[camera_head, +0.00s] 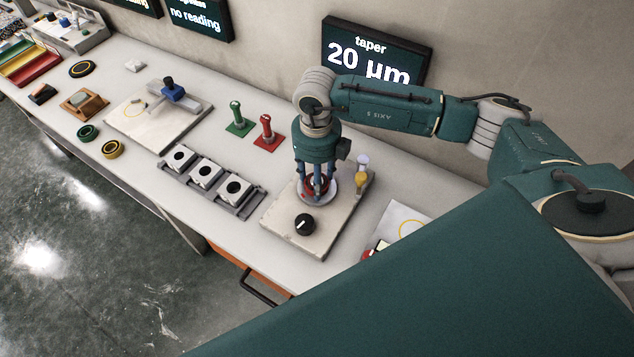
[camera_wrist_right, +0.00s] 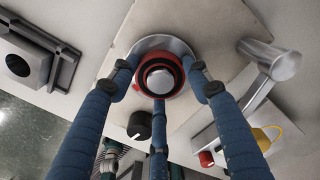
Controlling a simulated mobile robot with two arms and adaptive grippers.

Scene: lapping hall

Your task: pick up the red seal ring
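The red seal ring (camera_head: 316,184) sits around a silver hub on a round metal plate, on the pale base board of a bench device. It also shows in the right wrist view (camera_wrist_right: 138,82), with the hub in its middle. My right gripper (camera_head: 317,190) points straight down over it. In the right wrist view the three blue fingers of my right gripper (camera_wrist_right: 160,85) surround the ring, their tips close to its rim. Whether they touch it I cannot tell. My left gripper is out of view.
A black knob (camera_head: 305,224) stands on the base board in front of the ring, and a post with a yellow part (camera_head: 361,181) behind it. Left are a rack of white blocks (camera_head: 206,174) and red (camera_head: 265,132) and green (camera_head: 237,118) stands. A wall display (camera_head: 375,50) reads "taper 20 µm".

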